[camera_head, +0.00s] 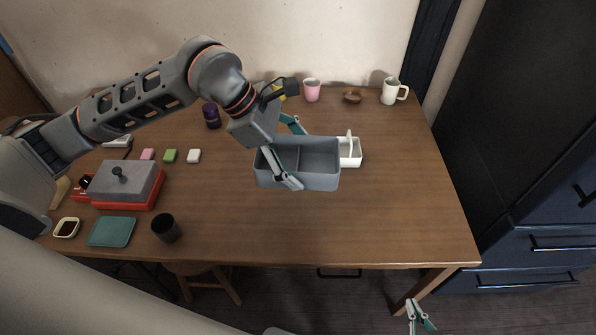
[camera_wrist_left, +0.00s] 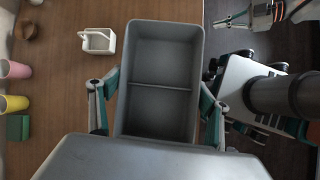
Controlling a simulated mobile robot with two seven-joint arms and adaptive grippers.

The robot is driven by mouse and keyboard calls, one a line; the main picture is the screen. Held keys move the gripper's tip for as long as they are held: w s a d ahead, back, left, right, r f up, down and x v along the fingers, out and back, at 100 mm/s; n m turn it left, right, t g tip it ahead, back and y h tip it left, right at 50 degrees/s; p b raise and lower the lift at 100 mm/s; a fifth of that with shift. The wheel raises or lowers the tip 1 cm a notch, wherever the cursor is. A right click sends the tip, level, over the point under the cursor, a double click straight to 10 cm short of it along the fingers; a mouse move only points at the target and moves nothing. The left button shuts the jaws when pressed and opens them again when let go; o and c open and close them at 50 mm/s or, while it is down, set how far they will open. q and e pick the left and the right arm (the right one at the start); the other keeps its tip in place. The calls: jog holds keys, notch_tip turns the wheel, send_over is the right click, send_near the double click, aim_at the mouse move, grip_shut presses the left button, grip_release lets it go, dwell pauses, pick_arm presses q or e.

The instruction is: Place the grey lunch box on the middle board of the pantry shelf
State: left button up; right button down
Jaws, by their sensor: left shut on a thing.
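The grey lunch box (camera_head: 318,181) is an open, upright box with a divider across it, over the middle of the table. It also fills the middle of the left wrist view (camera_wrist_left: 163,64). My left gripper (camera_head: 293,155) is shut on it from above, with one finger on each of two opposite sides. Whether its bottom clears the table is hard to tell. My right gripper (camera_head: 421,317) is empty beyond the table's front edge, its fingers apart. It shows at the top right of the left wrist view (camera_wrist_left: 250,18). The pantry shelf is not in view.
A pink cup (camera_head: 312,90), brown bowl (camera_head: 352,95) and cream mug (camera_head: 389,93) line the back. A red-and-grey appliance (camera_head: 125,187) and dark cup (camera_head: 166,228) are left. The table's right front is clear.

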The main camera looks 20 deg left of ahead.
pick_arm(q)
jog(key=shift+r, duration=0.6)
jog(key=m, duration=0.1)
jog(key=f+m+g, duration=0.1)
jog(key=f+m, duration=0.1)
jog(key=shift+s+a+g, duration=0.35)
jog(key=shift+g, duration=0.05)
jog(key=m, duration=0.1)
jog(key=a+f+m+g, duration=0.1)
jog(key=shift+s+f+m, duration=0.15)
jog(key=shift+s+m, duration=0.1)
jog(key=shift+m, duration=0.15)
jog(key=shift+s+a+f+m+g, duration=0.15)
jog(key=shift+a+f+m+g, duration=0.1)
jog(key=shift+m+g, duration=0.25)
jog(key=shift+s+a+f+m+g, duration=0.15)
jog(key=shift+a+m+g, duration=0.15)
jog(key=shift+m, duration=0.4)
jog(key=m, duration=0.1)
jog(key=a+m+g, duration=0.1)
jog(key=shift+s+a+f+m+y, duration=0.1)
jog(key=shift+a+f+m+y, duration=0.1)
jog(key=shift+m+y, duration=0.15)
jog(key=a+r+m+g+y, duration=0.2)
jog(key=a+m+g+y, duration=0.1)
jog(key=a+m, duration=0.3)
jog(key=shift+r+m, duration=0.4)
jog(key=shift+m, duration=0.55)
